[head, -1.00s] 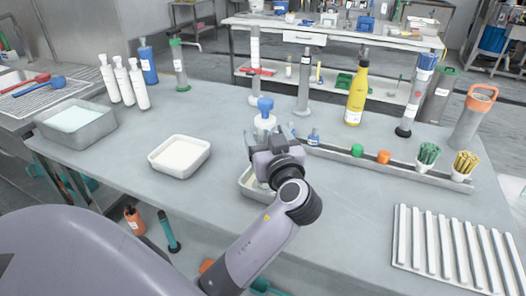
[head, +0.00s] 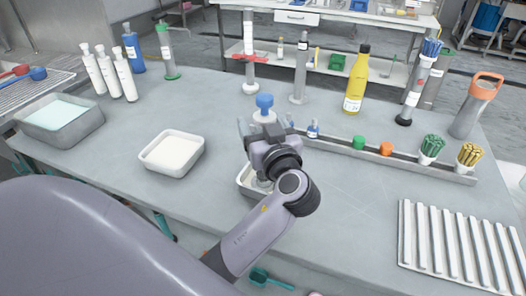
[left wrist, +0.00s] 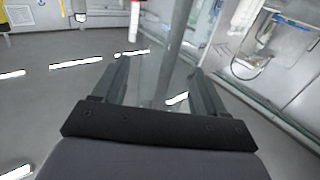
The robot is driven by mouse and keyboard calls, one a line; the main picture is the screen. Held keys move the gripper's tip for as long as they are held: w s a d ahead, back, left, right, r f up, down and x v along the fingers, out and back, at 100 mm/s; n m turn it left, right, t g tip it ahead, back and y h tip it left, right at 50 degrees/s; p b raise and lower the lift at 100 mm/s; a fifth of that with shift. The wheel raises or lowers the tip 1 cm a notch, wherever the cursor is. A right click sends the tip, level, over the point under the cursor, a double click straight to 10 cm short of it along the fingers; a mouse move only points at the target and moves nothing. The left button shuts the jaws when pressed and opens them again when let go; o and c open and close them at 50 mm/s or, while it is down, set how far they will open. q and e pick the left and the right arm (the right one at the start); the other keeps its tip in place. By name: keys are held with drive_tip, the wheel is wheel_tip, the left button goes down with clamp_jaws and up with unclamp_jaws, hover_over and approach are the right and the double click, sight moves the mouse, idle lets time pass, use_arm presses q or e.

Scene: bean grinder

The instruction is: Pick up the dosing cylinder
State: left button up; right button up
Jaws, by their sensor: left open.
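My left gripper (head: 265,130) reaches in over the front middle of the bench, its open fingers pointing away from me. A clear vessel with a blue stopper (head: 264,102) shows directly beyond it, its lower part hidden by the gripper. In the left wrist view, a tall translucent grey tube (left wrist: 174,45) shows between the open fingers (left wrist: 160,70); I cannot tell its distance or whether it is touched. Several tall cylinders stand on the bench: one with a grey base (head: 299,75), one green-topped (head: 167,52), one with a red collar (head: 249,65). Which one is the dosing cylinder is unclear.
A white-filled tray (head: 172,153) lies left of the gripper, and another tray (head: 60,118) farther left. A tray (head: 247,182) is partly under my arm. A long rack (head: 385,160) runs to the right. A yellow bottle (head: 356,80) stands behind. A ribbed tray (head: 455,240) lies front right.

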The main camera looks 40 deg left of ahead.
use_arm(q)
clamp_jaws()
drive_tip(key=shift+r, duration=0.2)
